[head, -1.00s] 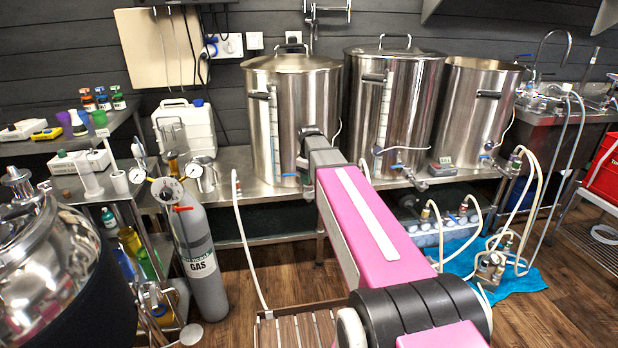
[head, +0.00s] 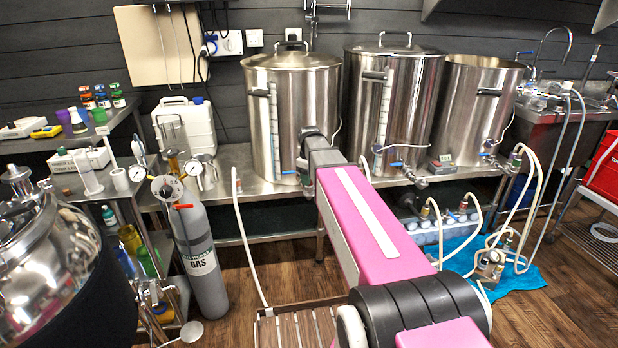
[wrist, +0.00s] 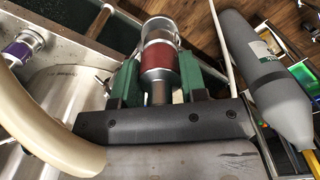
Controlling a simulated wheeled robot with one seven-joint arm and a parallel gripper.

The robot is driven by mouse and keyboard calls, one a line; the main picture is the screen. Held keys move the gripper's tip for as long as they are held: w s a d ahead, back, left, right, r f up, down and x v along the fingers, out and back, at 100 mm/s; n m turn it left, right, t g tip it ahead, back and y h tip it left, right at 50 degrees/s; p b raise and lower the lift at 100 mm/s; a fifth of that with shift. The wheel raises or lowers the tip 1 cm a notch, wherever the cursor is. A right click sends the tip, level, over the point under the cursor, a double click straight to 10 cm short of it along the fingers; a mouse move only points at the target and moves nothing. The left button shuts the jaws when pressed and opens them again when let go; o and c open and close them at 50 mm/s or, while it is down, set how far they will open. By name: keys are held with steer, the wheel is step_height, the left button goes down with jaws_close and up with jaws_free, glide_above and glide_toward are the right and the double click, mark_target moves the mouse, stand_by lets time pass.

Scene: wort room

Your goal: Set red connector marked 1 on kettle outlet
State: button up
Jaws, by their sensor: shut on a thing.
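My gripper (wrist: 158,84) is shut on a red-banded metal connector (wrist: 158,58), held between its green fingers in the wrist view. The number on the connector cannot be read. In the head view my pink arm hides the gripper and connector. Three steel kettles stand on the bench: a lidded left one (head: 310,100), a lidded middle one (head: 415,100) and an open right one (head: 475,105). The middle kettle has a valve outlet (head: 420,181) low at its front. The left kettle's outlet is largely hidden behind my arm. I cannot tell the connector's distance from any outlet.
A purple-banded fitting (wrist: 26,47) and a thick cream hose (wrist: 45,125) lie left of the gripper. A grey gas cylinder (head: 203,262) stands left of my arm. Hoses (head: 520,210) loop near a pump (head: 490,262). The steel bench (head: 235,190) runs under the kettles.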

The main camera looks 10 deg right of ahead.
steer(key=shift+f, duration=0.65)
steer(key=o, duration=1.1)
steer(key=shift+r, duration=0.1)
